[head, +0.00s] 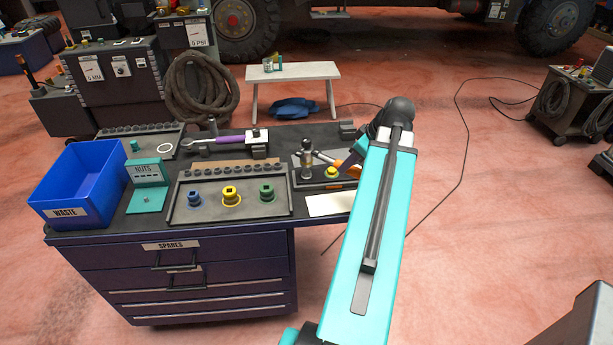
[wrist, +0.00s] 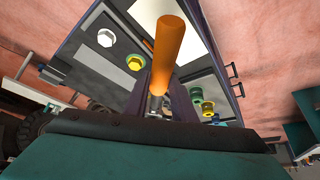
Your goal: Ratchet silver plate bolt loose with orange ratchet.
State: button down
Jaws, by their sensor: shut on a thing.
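The orange ratchet (head: 347,158) points its handle toward my gripper (head: 353,152), which is shut on it. In the wrist view the orange handle (wrist: 168,48) stands out large in the middle. The ratchet's metal head and upright socket (head: 307,160) are over the left part of the dark plate (head: 300,184). I cannot tell whether the socket sits on a bolt. A yellow bolt (head: 331,171) is on the plate, right of the socket. In the wrist view a pale silver hex bolt (wrist: 105,38) shows bare beside the yellow bolt (wrist: 135,62). My arm hides the plate's right side in the head view.
A tray holds blue (head: 195,198), yellow (head: 231,196) and green (head: 266,193) sockets. A blue waste bin (head: 80,185) and a nuts holder (head: 146,199) stand at the left. A purple-handled tool (head: 215,138) lies behind. A white card (head: 330,204) lies at the front right.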

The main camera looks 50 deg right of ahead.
jog(key=shift+r, duration=0.2)
jog(key=shift+r+p, duration=1.2)
jog(key=shift+r, duration=0.65)
jog(key=shift+s+r, duration=0.1)
jog(key=shift+s+d+r+p, duration=0.1)
jog(key=shift+s+r+p, duration=0.3)
jog(key=shift+s, duration=0.4)
jog(key=shift+s+d+r+p, duration=0.1)
jog(key=shift+s+r+p, duration=0.15)
jog(key=shift+s+r, duration=0.4)
jog(key=shift+s+d+r+p, duration=0.1)
jog(key=shift+s+r+p, duration=0.25)
jog(key=shift+s, duration=0.7)
